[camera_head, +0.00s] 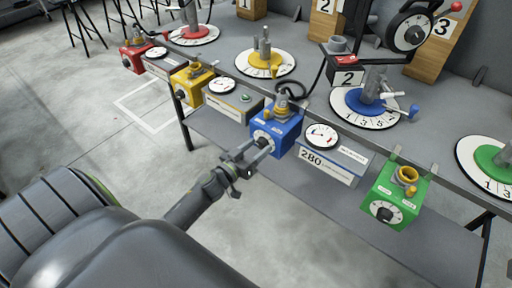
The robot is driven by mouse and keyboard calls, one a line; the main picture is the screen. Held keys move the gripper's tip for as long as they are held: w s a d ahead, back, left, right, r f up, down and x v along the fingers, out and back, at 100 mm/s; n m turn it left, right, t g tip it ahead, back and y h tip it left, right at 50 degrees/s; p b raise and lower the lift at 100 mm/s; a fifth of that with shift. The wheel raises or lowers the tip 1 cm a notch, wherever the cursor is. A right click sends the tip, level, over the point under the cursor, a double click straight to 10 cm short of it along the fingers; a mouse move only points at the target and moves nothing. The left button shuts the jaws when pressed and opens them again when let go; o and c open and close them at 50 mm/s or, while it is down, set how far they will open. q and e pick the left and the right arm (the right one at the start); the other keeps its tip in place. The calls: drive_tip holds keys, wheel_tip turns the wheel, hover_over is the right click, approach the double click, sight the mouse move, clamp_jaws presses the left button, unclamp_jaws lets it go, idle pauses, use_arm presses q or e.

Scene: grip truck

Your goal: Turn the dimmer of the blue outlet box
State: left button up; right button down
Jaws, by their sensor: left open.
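The blue outlet box (277,132) hangs at the front edge of the grey bench, near the middle of the head view. Its dimmer (263,139) is a dark round knob on a pale dial on the front face. My left gripper (258,152) reaches up from the lower left, right in front of this face. Its fingers are open and lie close to the dimmer. I cannot tell whether they touch it. A yellow-collared plug with a black cable (283,105) sits on top of the box. My right gripper is not in view.
A green box (396,197), a yellow box (191,87) and a red box (134,58) line the same bench edge. A gauge with a 280 label (327,165) sits right of the blue box. Open floor lies at left.

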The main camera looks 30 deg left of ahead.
use_arm(q)
drive_tip(key=c, duration=1)
drive_tip(key=shift+m, duration=0.3)
drive_tip(key=m+p, duration=0.1)
drive_tip(key=m, duration=0.2)
drive_tip(key=shift+r, duration=0.1)
drive_tip(key=m+p, duration=0.1)
drive_tip(key=m, duration=0.6)
drive_tip(key=shift+m, duration=0.4)
drive_tip(key=shift+d+m+y, duration=0.1)
drive_tip(key=shift+m+y, duration=0.2)
drive_tip(key=shift+m, duration=1.5)
